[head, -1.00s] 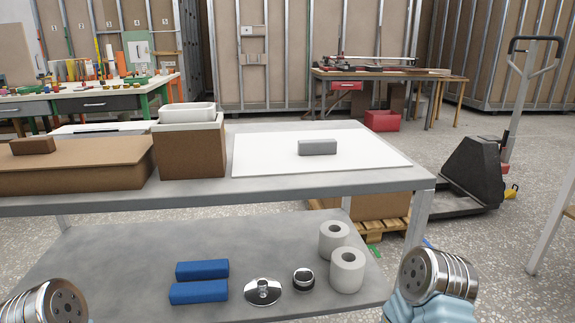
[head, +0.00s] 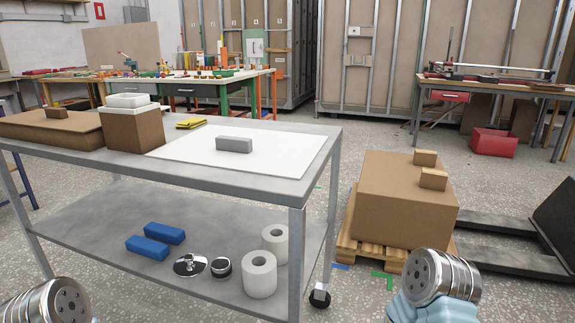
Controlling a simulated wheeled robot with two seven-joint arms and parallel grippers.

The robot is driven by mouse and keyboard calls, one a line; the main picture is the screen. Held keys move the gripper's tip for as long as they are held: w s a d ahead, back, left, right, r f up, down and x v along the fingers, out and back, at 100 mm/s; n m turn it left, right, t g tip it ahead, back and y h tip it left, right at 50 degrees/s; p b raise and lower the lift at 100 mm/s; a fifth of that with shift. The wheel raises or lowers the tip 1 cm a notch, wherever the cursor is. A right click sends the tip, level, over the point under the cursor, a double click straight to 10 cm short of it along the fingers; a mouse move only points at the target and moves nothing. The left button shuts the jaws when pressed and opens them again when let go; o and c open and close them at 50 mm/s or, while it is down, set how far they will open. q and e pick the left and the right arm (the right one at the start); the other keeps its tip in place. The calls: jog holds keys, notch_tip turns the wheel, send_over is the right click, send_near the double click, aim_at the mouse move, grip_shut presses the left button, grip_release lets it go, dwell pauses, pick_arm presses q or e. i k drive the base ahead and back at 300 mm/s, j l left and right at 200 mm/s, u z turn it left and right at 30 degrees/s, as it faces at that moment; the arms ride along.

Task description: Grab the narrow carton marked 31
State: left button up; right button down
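No marking 31 is readable on any carton, so I cannot tell which one is the narrow carton. A tall brown carton (head: 135,131) stands on the left of the metal table (head: 240,183), with a white tub on top. A wide flat brown carton (head: 52,131) lies to its left, with a small brown block (head: 56,113) on it. A large brown carton (head: 398,211) sits on a pallet right of the table, with two small brown boxes (head: 424,158) (head: 433,179) on top. Only metal parts of my arms show at the bottom corners; neither gripper's fingers are visible.
A white sheet (head: 271,162) with a grey block (head: 233,144) covers the tabletop's right. The lower shelf holds blue blocks (head: 164,233), chrome fittings (head: 190,265) and white rolls (head: 260,274). A pallet jack (head: 510,245) stands at right. Floor between table and pallet is narrow.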

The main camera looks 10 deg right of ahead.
aim_at(430, 178)
jog(key=i+l+u, duration=0.1)
jog(key=l+u, duration=0.3)
jog(key=l, duration=0.45)
jog(key=l+u, duration=0.35)
jog(key=l, duration=0.55)
jog(key=k+l+u, duration=0.1)
jog(key=l+u, duration=0.3)
jog(key=l, duration=0.45)
jog(key=i+l, duration=0.1)
jog(key=l, duration=0.4)
jog(key=i+l+z, duration=0.15)
jog(key=l, duration=0.9)
jog(key=l+z, duration=0.2)
jog(key=z, duration=0.2)
jog(key=l+z, duration=0.2)
jog(key=z, duration=0.25)
jog(key=i+l+z, duration=0.1)
jog(key=z, duration=0.3)
